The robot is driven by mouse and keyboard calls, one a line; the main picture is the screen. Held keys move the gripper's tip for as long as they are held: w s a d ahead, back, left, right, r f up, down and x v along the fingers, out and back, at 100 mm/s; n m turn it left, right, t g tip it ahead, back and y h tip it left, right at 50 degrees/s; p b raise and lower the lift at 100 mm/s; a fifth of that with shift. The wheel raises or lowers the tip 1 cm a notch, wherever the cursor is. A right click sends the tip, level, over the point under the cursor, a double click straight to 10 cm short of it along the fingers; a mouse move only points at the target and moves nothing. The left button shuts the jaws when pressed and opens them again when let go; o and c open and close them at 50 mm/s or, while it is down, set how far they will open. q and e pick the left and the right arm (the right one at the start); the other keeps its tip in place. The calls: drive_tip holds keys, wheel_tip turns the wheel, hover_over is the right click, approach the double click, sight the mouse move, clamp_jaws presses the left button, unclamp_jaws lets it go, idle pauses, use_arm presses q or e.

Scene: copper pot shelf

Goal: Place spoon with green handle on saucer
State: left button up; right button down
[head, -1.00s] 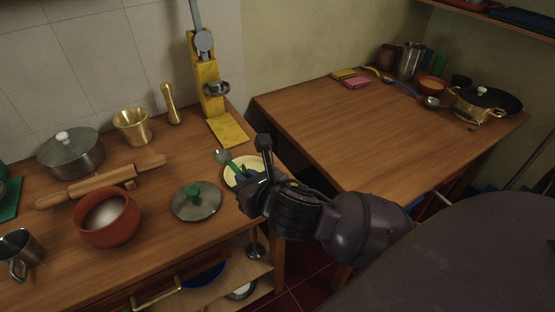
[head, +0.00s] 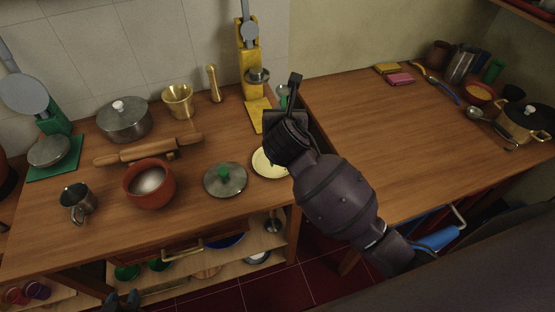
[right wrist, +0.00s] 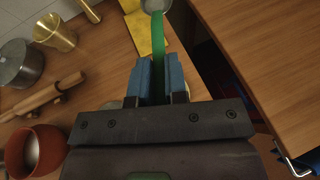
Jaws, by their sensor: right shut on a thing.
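The spoon with the green handle (right wrist: 158,45) is held between the blue fingers of my right gripper (right wrist: 159,82) in the right wrist view. Its grey bowl points away from the gripper. In the head view the spoon (head: 283,89) shows only partly, behind my right wrist. The cream saucer (head: 266,163) lies on the left table, its right edge covered by my right arm. The right gripper is beyond the saucer, toward the yellow press. The tips of my left gripper (head: 123,299) show at the bottom left, apart and empty, low in front of the table.
A red bowl (head: 150,184), rolling pin (head: 148,150) and brass mortar (head: 178,101) stand further left. The yellow press (head: 252,75) is behind. The right table (head: 385,140) is mostly clear.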

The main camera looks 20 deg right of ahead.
wheel_tip(320, 180, down, 14)
drive_tip(key=b, duration=0.3)
drive_tip(key=shift+f, duration=0.7)
wheel_tip(320, 180, down, 4)
drive_tip(key=shift+f+b, duration=0.1)
drive_tip(key=shift+b, duration=0.75)
drive_tip(key=c, duration=1.1)
unclamp_jaws()
drive_tip(key=shift+c, duration=0.2)
drive_tip(key=shift+s, duration=0.1)
drive_tip(key=p+v, duration=0.2)
drive_tip(key=v, duration=0.8)
drive_tip(key=shift+r, duration=0.25)
drive_tip(key=shift+v, duration=0.9)
drive_tip(key=shift+f, duration=0.1)
